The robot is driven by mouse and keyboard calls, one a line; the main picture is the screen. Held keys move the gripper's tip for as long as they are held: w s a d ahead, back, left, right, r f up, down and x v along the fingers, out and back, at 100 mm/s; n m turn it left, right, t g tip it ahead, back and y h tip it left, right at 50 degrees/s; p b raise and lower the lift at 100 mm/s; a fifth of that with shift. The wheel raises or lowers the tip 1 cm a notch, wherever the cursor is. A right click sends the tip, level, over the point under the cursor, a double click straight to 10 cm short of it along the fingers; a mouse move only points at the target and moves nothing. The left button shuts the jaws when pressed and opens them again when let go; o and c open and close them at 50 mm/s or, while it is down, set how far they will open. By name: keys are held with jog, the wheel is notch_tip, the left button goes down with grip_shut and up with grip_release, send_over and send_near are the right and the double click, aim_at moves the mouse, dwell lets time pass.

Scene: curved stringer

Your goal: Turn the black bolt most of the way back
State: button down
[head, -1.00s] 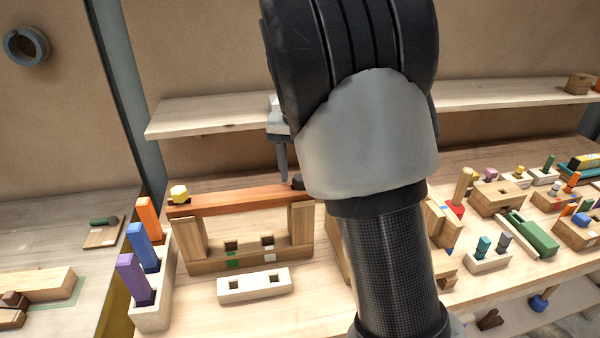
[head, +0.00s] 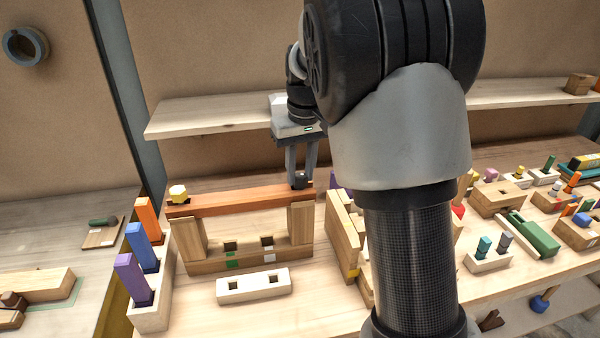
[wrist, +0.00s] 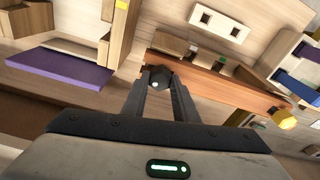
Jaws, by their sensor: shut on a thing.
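The black bolt (head: 300,180) stands at the right end of the reddish-brown stringer (head: 240,199). In the wrist view the dark bolt head (wrist: 157,79) sits between the fingertips. My gripper (head: 301,184) is shut on the bolt, pointing down from above; it also shows in the wrist view (wrist: 158,84). A yellow bolt (head: 179,193) stands at the stringer's left end, and in the wrist view it is at the lower right (wrist: 285,119). The stringer lies across two wooden uprights (head: 300,222). The bolt's shank is hidden.
A rack with orange, blue and purple blocks (head: 135,250) stands at the left. A pale block with two square holes (head: 254,286) lies in front. Wooden boards (head: 343,230) stand close on the right, beside my arm. A shelf (head: 200,117) runs behind.

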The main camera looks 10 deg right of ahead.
jog(key=shift+n, duration=0.7)
jog(key=n, duration=0.4)
jog(key=n+p, duration=0.1)
jog(key=shift+d+r+n+y, duration=0.1)
jog(key=shift+r+n+y, duration=0.15)
jog(key=shift+n+y, duration=0.15)
jog(key=shift+w+n+g, duration=0.1)
jog(key=shift+n+g, duration=0.2)
jog(key=shift+n, duration=0.8)
